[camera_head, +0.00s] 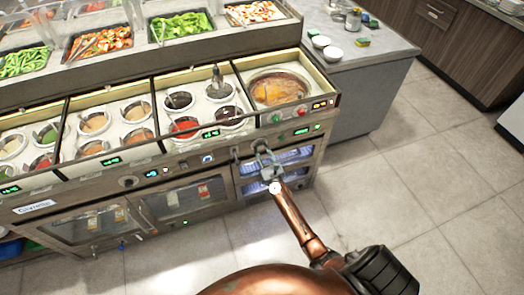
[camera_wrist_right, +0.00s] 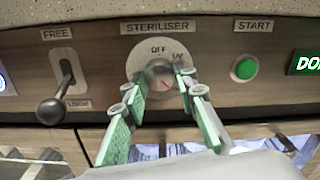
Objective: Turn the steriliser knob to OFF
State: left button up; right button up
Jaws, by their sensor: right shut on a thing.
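The steriliser knob (camera_wrist_right: 160,75) is a round metal knob on a pale dial under the label STERILISER in the right wrist view. OFF is printed at the top of the dial. A red mark on the knob points down and to the right, away from OFF. My right gripper (camera_wrist_right: 162,84) has its green-padded fingers on either side of the knob and is shut on it. In the head view my right gripper (camera_head: 266,163) is at the counter's front panel, and its arm hides part of the cabinet below. My left gripper is not in view.
A lever (camera_wrist_right: 62,90) under the label FREE is left of the knob. A green START button (camera_wrist_right: 244,68) and a lit green display (camera_wrist_right: 305,63) are to the right. Sauce wells (camera_head: 180,105) line the counter above. The tiled floor (camera_head: 400,200) at right is clear.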

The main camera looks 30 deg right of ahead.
jog(key=n, duration=0.3)
jog(key=shift+n, duration=0.3)
jog(key=n+p, duration=0.1)
jog(key=n, duration=0.2)
jog(key=shift+n, duration=0.3)
jog(key=n, duration=0.3)
jog(key=shift+n+p, duration=0.3)
jog(key=shift+n, duration=0.1)
jog(key=n, duration=0.3)
jog(key=shift+n+p, duration=0.3)
jog(key=shift+p, duration=0.1)
jog(key=n+p, duration=0.1)
jog(key=n, duration=0.5)
jog(key=shift+r, duration=0.1)
jog(key=n, duration=0.3)
jog(key=shift+n+p, duration=0.35)
jog(key=shift+n, duration=0.05)
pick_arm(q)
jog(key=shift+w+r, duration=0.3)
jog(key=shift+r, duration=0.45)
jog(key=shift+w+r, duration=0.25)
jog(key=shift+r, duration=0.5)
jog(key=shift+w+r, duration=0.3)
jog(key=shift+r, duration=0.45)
pick_arm(e)
jog(key=shift+n, duration=1.4)
jog(key=shift+s, duration=0.1)
jog(key=o, duration=1.2)
jog(key=shift+c, duration=0.2)
